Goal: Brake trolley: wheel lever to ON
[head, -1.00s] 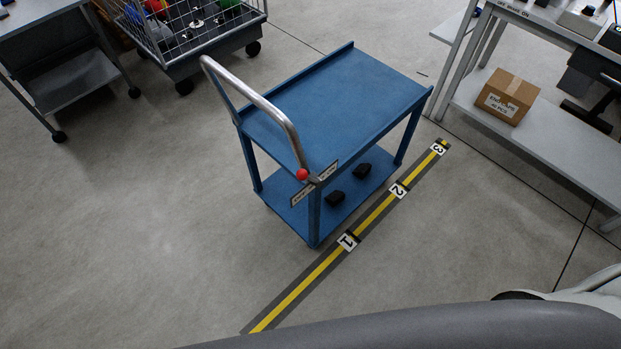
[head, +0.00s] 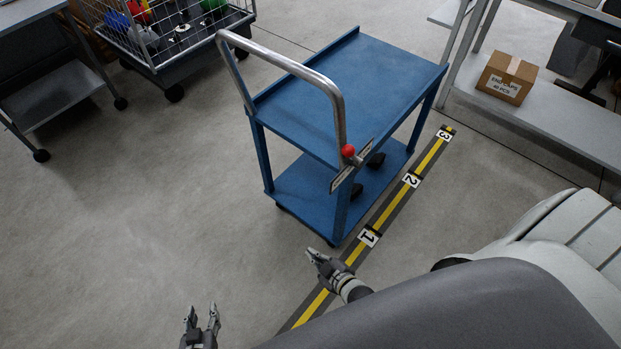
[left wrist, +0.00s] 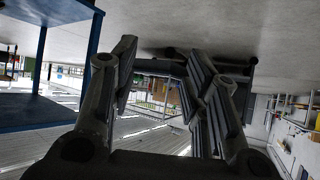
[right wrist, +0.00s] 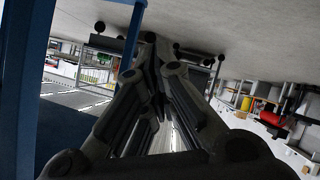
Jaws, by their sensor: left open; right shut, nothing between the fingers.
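The blue trolley (head: 345,85) stands on the floor with its silver push handle (head: 290,68) toward me. The wheel lever's red knob (head: 348,151) is at the near right corner post, beside a label plate (head: 352,166) whose lettering is too small to read. The lever's setting cannot be told. My right gripper (head: 314,254) is shut and empty, low in front of the trolley's near corner, apart from the lever. My left gripper (head: 202,312) is open and empty at the bottom, farther from the trolley. Blue trolley parts show in the left wrist view (left wrist: 92,50) and right wrist view (right wrist: 17,90).
A yellow and dark floor strip (head: 398,200) with number marks runs along the trolley's right side. A wire cart (head: 165,50) stands behind left, a grey table (head: 60,95) at far left. A bench shelf (head: 565,120) holds a cardboard box (head: 507,78). Floor at left is clear.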

